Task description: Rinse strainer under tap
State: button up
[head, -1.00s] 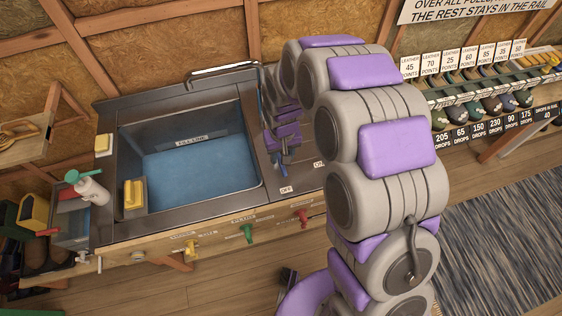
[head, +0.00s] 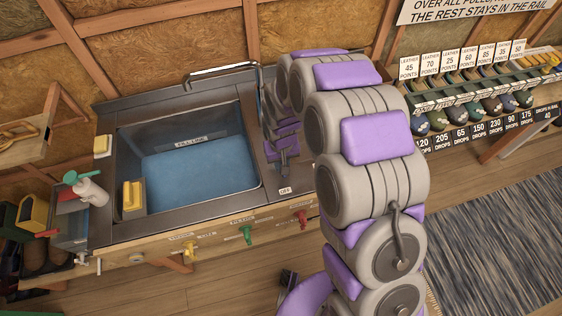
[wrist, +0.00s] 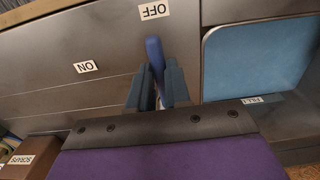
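A blue lever (wrist: 154,55) stands on the dark counter right of the sink, pointing toward the OFF label (wrist: 154,10). In the wrist view my gripper (wrist: 158,90) has its fingers on either side of the lever, close to it; whether they press on it is unclear. In the head view my gripper (head: 284,150) is low over the counter, partly hidden by my arm. The tap (head: 222,72) is a metal spout along the back of the sink (head: 190,207). Blue water (head: 190,170) lies in the basin. I cannot make out a strainer.
An ON label (wrist: 87,67) is on the counter. A yellow sponge (head: 133,195) sits at the sink's front left. A white bottle (head: 92,192) stands further left. Coloured valves, including a green one (head: 246,234), line the front edge. A patterned rug (head: 500,230) is at right.

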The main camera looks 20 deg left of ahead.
jog(key=shift+a, duration=0.1)
grip_shut()
jog(key=shift+w+d+n+p, duration=0.55)
jog(key=shift+d+n+p, duration=0.15)
jog(key=shift+n, duration=0.6)
jog(key=o, duration=0.5)
grip_release()
jog(key=shift+a, duration=0.15)
jog(key=shift+o, duration=0.2)
